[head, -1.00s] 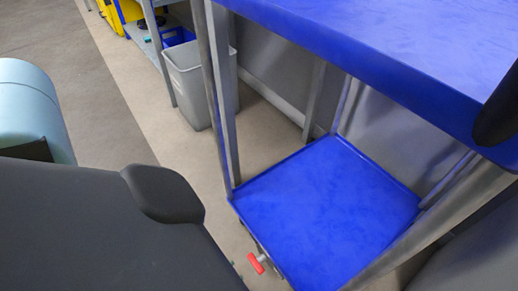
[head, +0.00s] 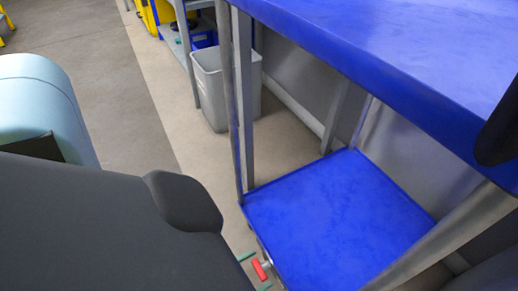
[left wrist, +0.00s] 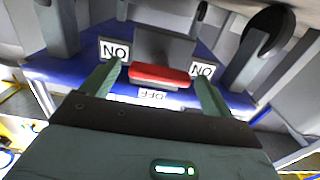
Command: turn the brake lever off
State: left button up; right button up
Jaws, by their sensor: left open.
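The brake lever is a red bar (head: 259,270) low at the near left corner of the blue cart's lower shelf (head: 330,215). In the left wrist view the red lever (left wrist: 160,76) lies across the middle, in front of a grey plate. My left gripper (head: 255,271) is open, with one green finger on each side of the lever. In the left wrist view the fingers of my left gripper (left wrist: 158,70) stand at both ends of the bar; I cannot tell whether they touch it. Upside-down ON labels (left wrist: 115,50) flank the lever, and an upside-down OFF label (left wrist: 152,94) lies below it.
The cart's blue upper shelf (head: 400,60) overhangs the lower one, with a grey post (head: 240,110) near the lever. A grey bin (head: 222,90) stands behind on the floor. A black caster wheel (left wrist: 268,32) shows near the lever in the left wrist view.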

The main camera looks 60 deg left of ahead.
pick_arm(q)
jog(key=shift+w, duration=0.7)
jog(key=c, duration=1)
